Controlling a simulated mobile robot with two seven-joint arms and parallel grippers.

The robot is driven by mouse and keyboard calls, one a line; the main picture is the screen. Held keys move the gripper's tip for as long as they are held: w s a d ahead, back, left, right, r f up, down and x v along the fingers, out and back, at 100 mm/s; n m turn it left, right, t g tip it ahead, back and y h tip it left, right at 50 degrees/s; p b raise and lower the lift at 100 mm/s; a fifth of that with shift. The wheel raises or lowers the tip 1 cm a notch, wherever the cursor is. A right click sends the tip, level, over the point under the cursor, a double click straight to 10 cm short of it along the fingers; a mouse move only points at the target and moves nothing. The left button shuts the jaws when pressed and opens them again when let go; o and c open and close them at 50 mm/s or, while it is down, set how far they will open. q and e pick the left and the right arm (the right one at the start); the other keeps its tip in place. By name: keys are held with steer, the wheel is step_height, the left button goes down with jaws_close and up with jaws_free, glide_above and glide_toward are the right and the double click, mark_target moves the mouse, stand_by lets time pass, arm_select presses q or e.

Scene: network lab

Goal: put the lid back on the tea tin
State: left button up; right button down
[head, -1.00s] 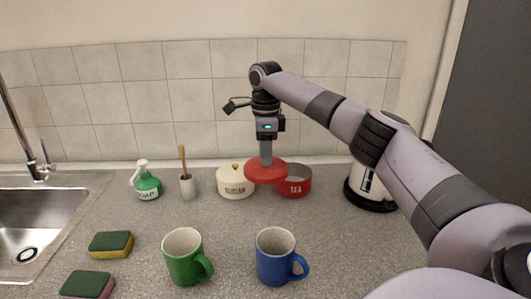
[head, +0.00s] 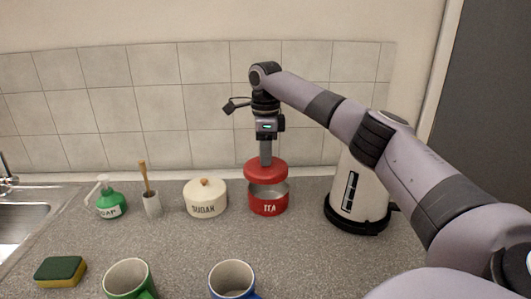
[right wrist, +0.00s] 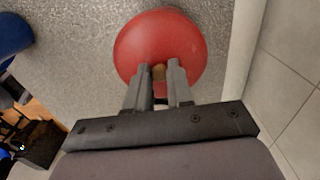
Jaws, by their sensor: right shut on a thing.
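The red tea tin (head: 268,203) stands upright on the counter, its label facing me and its top open. The red lid (head: 266,170) hangs just above the tin's opening, roughly over it, with a gap through which the tin's inside shows. My right gripper (head: 266,160) points down and is shut on the lid's knob. My left gripper is not in view.
A cream sugar tin (head: 205,199) stands left of the tea tin, and a white kettle (head: 357,190) stands right. A soap bottle (head: 111,200), brush holder (head: 152,204), sponge (head: 61,271), green mug (head: 130,279) and blue mug (head: 232,279) are further left or nearer. The tiled wall is behind.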

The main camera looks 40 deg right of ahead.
mark_target(268, 172)
steer(key=shift+d+f, duration=0.1)
steer(key=shift+d, duration=0.55)
steer(key=shift+f, duration=3.1)
steer(key=shift+a+f, duration=0.1)
steer(key=shift+f, duration=0.05)
steer(key=shift+c, duration=2.2)
jaws_free()
steer(key=shift+r, duration=3.55)
steer(key=shift+c, duration=0.3)
